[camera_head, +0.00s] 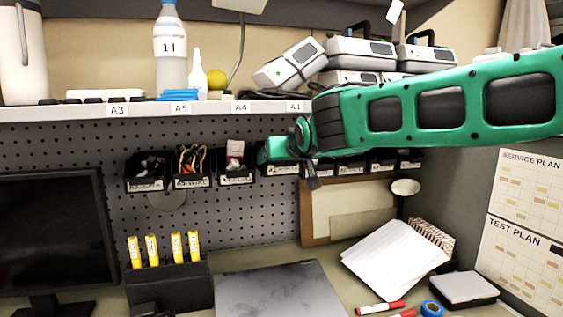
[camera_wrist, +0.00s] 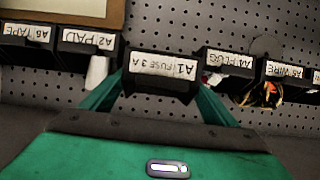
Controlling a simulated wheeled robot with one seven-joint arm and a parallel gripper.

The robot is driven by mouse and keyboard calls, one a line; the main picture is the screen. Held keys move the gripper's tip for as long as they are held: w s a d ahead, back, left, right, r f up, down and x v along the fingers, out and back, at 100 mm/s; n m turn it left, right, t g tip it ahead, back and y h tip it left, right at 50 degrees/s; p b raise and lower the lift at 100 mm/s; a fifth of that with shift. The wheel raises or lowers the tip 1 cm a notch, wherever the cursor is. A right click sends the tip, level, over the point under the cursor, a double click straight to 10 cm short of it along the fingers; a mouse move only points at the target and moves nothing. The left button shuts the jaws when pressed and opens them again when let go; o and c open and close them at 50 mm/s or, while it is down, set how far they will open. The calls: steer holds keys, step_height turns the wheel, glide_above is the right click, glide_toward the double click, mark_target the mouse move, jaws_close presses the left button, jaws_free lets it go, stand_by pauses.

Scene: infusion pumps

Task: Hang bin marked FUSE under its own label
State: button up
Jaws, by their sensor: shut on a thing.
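The FUSE bin is a small black bin whose white tag reads A1 FUSE 3 A, upside down in the wrist view (camera_wrist: 162,70). In the head view the bin (camera_head: 283,170) is in the bin row, roughly below the shelf-edge label A1 (camera_head: 295,106). My gripper (camera_head: 280,152) is shut on this bin, its green fingers on both sides of it in the wrist view. The bin looks upright and about level with its neighbours. The arm hides part of it, and I cannot tell whether its back touches the pegboard.
The PLUG bin (camera_wrist: 229,62) and PAD bin (camera_wrist: 88,42) flank it closely. The WIRE bin (camera_wrist: 287,75) and TAPE bin (camera_wrist: 28,36) are further out. The shelf edge (camera_head: 220,108) runs above.

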steer(key=shift+w+a+f, duration=0.1)
steer(key=shift+w+a, duration=0.05)
steer(key=shift+w, duration=0.6)
steer(key=shift+w+a+f, duration=0.1)
steer(key=shift+w+a, duration=0.1)
steer(key=shift+w, duration=0.55)
steer(key=shift+w+a+f, duration=0.1)
steer(key=shift+w+a, duration=0.05)
steer(key=shift+w, duration=0.7)
steer(key=shift+f, duration=1)
steer(key=o, duration=1.1)
steer(key=v, duration=1.1)
steer(key=shift+w+d+r, duration=0.1)
steer(key=shift+w+d, duration=0.05)
steer(key=shift+d, duration=0.1)
